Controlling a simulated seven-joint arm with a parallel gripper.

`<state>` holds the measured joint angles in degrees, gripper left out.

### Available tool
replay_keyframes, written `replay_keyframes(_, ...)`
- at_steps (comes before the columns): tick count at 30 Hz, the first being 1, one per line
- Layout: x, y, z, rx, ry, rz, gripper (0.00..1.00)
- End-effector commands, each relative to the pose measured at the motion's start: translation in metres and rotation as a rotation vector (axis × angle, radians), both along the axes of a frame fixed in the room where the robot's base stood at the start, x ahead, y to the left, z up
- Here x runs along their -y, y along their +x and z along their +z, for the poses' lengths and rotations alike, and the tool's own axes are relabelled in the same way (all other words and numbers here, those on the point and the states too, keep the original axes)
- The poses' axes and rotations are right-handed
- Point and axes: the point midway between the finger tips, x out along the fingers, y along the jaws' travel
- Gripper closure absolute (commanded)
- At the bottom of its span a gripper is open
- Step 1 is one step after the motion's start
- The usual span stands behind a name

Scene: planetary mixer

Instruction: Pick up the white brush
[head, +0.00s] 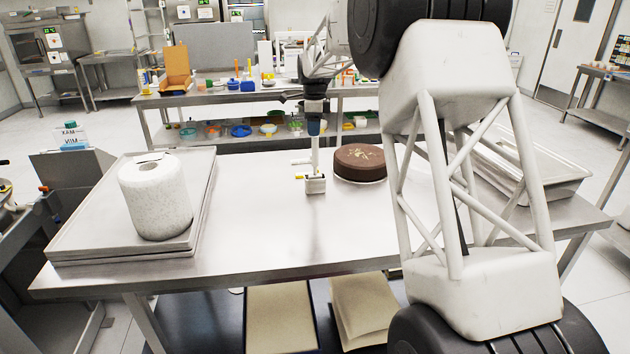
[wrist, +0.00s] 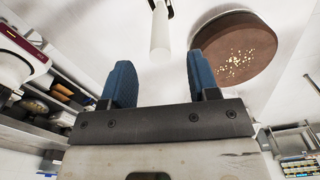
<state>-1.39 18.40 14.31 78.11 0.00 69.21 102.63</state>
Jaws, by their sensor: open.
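A slim white handle, which looks like the white brush (head: 315,155), points up from a small pale block (head: 316,184) on the steel table. In the wrist view the white handle (wrist: 160,38) lies just beyond and between my blue fingertips. My gripper (head: 315,127) is over the handle's top end, pointing down. In the wrist view my gripper (wrist: 160,65) is open, with nothing between its fingers. The brush's far end is partly cut off there, and I cannot make out bristles.
A brown round cake (head: 360,163) sits close to the right of the brush and also shows in the wrist view (wrist: 235,50). A white roll (head: 155,195) stands on stacked trays (head: 75,235) at left. The table (head: 270,225) is clear in front.

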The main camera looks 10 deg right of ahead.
Motion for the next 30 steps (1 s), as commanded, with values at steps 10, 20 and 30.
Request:
replay_keyframes(10, 0.0, 0.0, -0.002, 0.0, 0.0, 0.0, 0.45)
replay_keyframes(20, 0.001, -0.001, -0.026, -0.001, 0.0, 0.0, 0.45)
replay_keyframes(30, 0.001, -0.001, -0.053, 0.0, 0.0, 0.0, 0.45)
